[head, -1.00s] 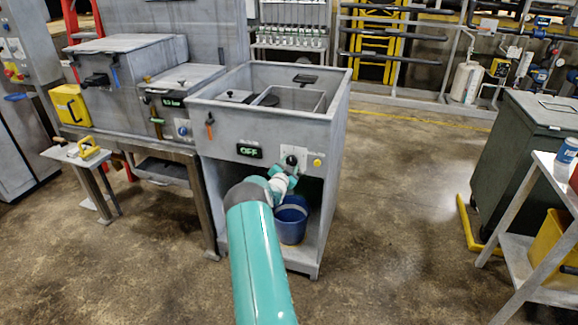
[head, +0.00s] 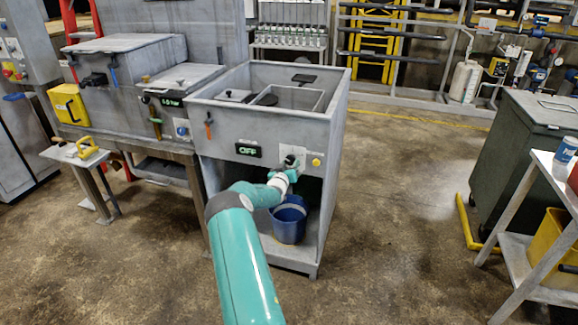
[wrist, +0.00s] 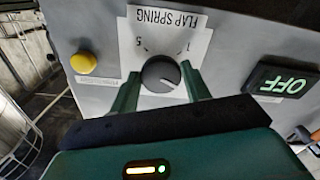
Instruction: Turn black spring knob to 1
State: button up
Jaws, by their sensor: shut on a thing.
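The black spring knob (wrist: 158,70) sits on a white plate (wrist: 172,22) that reads "FLAP SPRING" and appears upside down in the wrist view. The digits 5 and 1 are printed on the plate, 5 to the left and 1 to the right. A small white mark shows on the knob's face, on the side away from the digits. My gripper (wrist: 160,80) has one green finger on each side of the knob and is shut on it. In the head view my gripper (head: 289,173) is at the front panel, partly covering the knob.
A display reading "OFF" (head: 248,150) and a yellow button (head: 316,162) flank the plate. An orange-handled lever (head: 209,125) is further left. A blue bucket (head: 289,222) stands in the open bay below.

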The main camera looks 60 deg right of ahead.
jog(key=n, duration=0.3)
jog(key=shift+n, duration=0.4)
jog(key=n, duration=0.3)
jog(key=shift+s+r+n, duration=0.1)
jog(key=shift+n, duration=0.2)
jog(key=n, duration=0.6)
jog(key=shift+r+n, duration=0.15)
jog(key=shift+n, duration=0.15)
jog(key=shift+s, duration=0.1)
jog(key=o, duration=1)
jog(key=shift+c, duration=0.2)
jog(key=s+a, duration=0.2)
jog(key=a, duration=1.1)
jog(key=shift+a, duration=0.3)
